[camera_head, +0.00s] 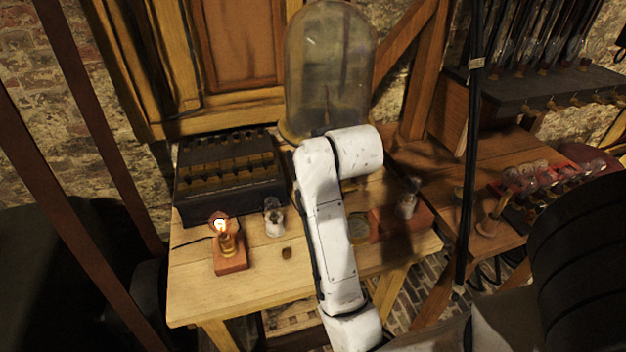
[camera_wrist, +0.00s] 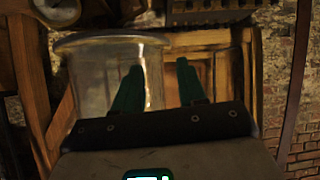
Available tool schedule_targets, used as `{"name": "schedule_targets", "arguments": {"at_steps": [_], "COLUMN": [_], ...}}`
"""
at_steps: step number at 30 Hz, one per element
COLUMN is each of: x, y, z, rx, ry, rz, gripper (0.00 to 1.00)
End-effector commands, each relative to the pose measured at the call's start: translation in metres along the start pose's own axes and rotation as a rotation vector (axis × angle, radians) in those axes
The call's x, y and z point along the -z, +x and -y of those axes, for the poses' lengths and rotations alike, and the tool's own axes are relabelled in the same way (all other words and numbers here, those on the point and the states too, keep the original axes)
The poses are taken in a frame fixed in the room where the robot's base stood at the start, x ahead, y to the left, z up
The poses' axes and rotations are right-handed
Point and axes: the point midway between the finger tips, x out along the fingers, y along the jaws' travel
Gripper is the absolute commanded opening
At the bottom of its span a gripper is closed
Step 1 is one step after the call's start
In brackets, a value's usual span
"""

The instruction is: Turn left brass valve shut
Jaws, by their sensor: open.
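I cannot pick out a left brass valve in either view. A large glass bell jar (camera_head: 328,65) stands at the back of the wooden table, with a brass-coloured rim at its base. My white arm crosses the table in front of the jar's base and hides part of it. In the wrist view my gripper (camera_wrist: 158,72) shows two green fingers, apart, with nothing between them. The bell jar also shows in the wrist view (camera_wrist: 95,85), behind and left of the fingers. I cannot tell whether a finger touches it. My gripper is hidden in the head view.
A dark battery box (camera_head: 228,178) stands at the table's back left. A lit bulb on a red base (camera_head: 231,262) and a small glass jar (camera_head: 274,222) are in front. A red block (camera_head: 385,225) lies right of my arm. The table's front left (camera_head: 200,300) is clear.

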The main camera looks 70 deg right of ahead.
Motion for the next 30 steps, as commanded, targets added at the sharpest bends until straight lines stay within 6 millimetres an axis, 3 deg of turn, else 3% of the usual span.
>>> {"name": "schedule_targets", "arguments": {"at_steps": [4, 12, 21, 30], "x": [-0.005, -0.026, -0.081, -0.133], "y": [0.020, 0.044, 0.063, 0.066], "z": [0.014, 0.021, 0.014, -0.008], "rx": [0.047, 0.067, 0.012, -0.080], "ry": [-0.004, 0.006, 0.008, -0.016], "rz": [-0.124, -0.315, -0.475, -0.560], "gripper": [0.56, 0.81, 0.81, 0.81]}}
